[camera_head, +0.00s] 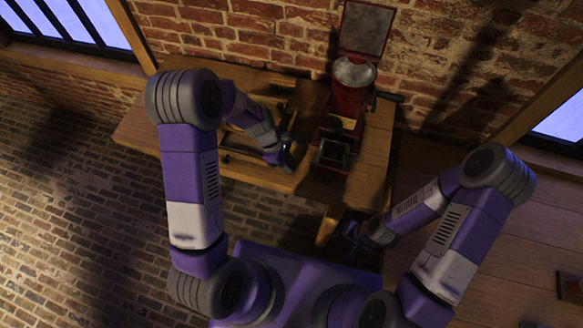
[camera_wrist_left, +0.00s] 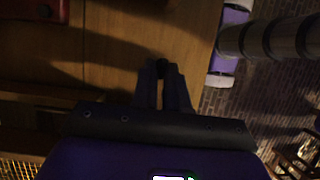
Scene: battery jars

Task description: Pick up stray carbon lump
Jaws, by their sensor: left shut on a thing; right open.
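My left gripper (camera_head: 288,160) is over the front part of the wooden bench, left of the red machine. In the left wrist view its two dark fingers (camera_wrist_left: 161,72) are closed on a small dark lump (camera_wrist_left: 161,64), which looks like the carbon lump. The lump is mostly hidden between the fingertips and is hard to make out in the shadow. In the head view I cannot see the lump apart from the gripper. My right gripper (camera_head: 351,231) is open, low in front of the bench, and shows only small and dark.
The wooden bench (camera_head: 376,150) carries a red machine (camera_head: 349,100) with a metal bowl and an open dark box (camera_head: 332,156) in front. A wooden frame (camera_head: 236,142) stands behind my left forearm. Brick wall lies behind; brick floor (camera_head: 80,200) is clear at left.

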